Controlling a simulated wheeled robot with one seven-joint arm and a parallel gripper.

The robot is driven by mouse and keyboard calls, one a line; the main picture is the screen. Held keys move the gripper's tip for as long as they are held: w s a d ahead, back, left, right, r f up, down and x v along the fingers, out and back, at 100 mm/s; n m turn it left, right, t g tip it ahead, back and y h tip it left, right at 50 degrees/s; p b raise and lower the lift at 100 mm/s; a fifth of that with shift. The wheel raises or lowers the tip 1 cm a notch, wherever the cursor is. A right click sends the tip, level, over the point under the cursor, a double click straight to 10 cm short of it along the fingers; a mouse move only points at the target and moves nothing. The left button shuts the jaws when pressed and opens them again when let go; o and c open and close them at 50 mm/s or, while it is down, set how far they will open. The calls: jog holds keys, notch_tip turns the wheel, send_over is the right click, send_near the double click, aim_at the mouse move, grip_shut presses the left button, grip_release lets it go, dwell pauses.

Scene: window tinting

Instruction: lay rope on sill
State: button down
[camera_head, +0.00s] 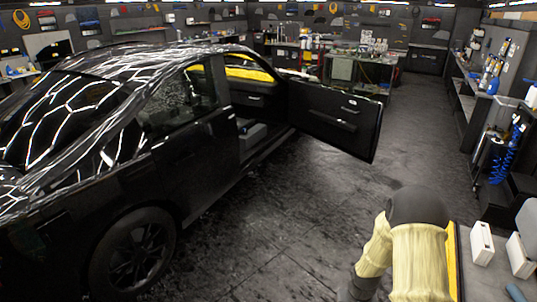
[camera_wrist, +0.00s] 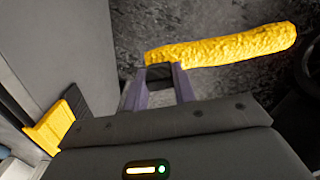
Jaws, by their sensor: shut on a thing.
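In the wrist view, a thick, rough yellow rope (camera_wrist: 225,45) extends to the right from my gripper (camera_wrist: 161,72). My gripper is shut on its left end, and the rope is above dark, speckled floor. In the head view, the black car (camera_head: 190,130) stands at left with its door (camera_head: 335,115) swung open. A yellow strip (camera_head: 250,74) shows inside, along the base of the windscreen. Which edge is the sill is not clear. My arm fills the lower right of the head view, and the gripper and held rope are hidden there.
A grey surface (camera_head: 485,285) with white containers (camera_head: 482,243) stands beside my arm at lower right. A yellow block (camera_wrist: 48,128) shows at left in the wrist view. Benches and shelves line the walls. The floor (camera_head: 290,220) between car and arm is clear.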

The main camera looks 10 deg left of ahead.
jog(key=s+f, duration=0.4)
jog(key=f, duration=1.1)
